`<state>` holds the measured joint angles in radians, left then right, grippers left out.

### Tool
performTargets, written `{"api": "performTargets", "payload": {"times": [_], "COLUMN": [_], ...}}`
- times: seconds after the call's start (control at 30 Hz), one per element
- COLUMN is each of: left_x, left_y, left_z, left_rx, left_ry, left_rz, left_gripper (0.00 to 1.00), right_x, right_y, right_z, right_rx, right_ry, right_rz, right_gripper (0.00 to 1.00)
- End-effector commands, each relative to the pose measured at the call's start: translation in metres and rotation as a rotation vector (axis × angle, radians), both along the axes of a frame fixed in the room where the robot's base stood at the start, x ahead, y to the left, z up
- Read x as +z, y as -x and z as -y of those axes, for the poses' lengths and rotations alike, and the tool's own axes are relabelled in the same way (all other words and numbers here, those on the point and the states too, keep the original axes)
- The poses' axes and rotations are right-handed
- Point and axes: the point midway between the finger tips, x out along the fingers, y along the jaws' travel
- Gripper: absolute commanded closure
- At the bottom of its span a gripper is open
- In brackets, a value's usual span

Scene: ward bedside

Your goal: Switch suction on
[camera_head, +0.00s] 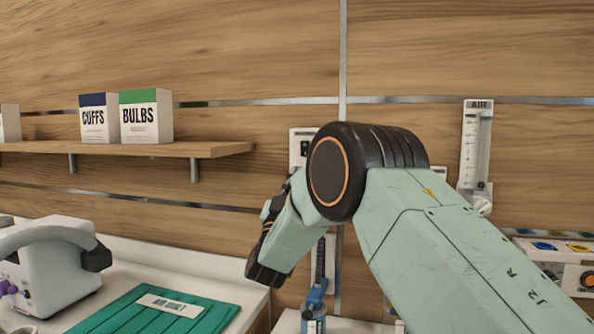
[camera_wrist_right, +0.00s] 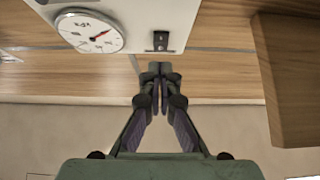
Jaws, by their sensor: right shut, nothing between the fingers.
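A white suction unit is on the wall, partly hidden behind my right arm in the head view. Its small black rocker switch (camera_head: 304,148) shows there. In the right wrist view the white panel (camera_wrist_right: 140,22) carries a round gauge (camera_wrist_right: 90,32) with a red needle, and the same black switch (camera_wrist_right: 160,41). My right gripper (camera_wrist_right: 160,72) is shut and empty. In that view its fingertips are just below the switch, in line with it, with a gap in the picture. I cannot tell whether they touch the panel. My left gripper is not in view.
A wooden shelf (camera_head: 150,149) with boxes marked CUFFS (camera_head: 93,121) and BULBS (camera_head: 140,118) is at left. An AIR flowmeter (camera_head: 470,150) is at right. A blue-topped bottle (camera_head: 315,305) stands below. A green folded item (camera_head: 160,312) and white device (camera_head: 50,262) lie on the counter.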

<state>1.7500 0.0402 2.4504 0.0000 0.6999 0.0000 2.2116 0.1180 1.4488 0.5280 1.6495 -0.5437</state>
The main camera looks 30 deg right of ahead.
Motion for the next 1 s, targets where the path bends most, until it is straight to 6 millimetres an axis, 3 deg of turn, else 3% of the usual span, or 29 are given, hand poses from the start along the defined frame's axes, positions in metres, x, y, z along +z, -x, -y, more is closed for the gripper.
{"api": "performTargets", "payload": {"times": [0.2, 0.4, 1.0], "left_x": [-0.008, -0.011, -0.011], "left_y": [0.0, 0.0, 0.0], "left_z": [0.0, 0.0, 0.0], "left_rx": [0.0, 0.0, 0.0], "left_ry": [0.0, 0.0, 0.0], "left_rz": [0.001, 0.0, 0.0], "left_gripper": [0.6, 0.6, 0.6], "right_x": [-0.035, -0.052, -0.056], "right_y": [0.015, 0.025, 0.029], "right_z": [-0.02, -0.031, -0.034], "right_rx": [0.003, 0.001, 0.001], "right_ry": [0.001, 0.001, 0.0], "right_rz": [-0.003, 0.001, 0.001], "right_gripper": [1.0, 1.0, 1.0]}}
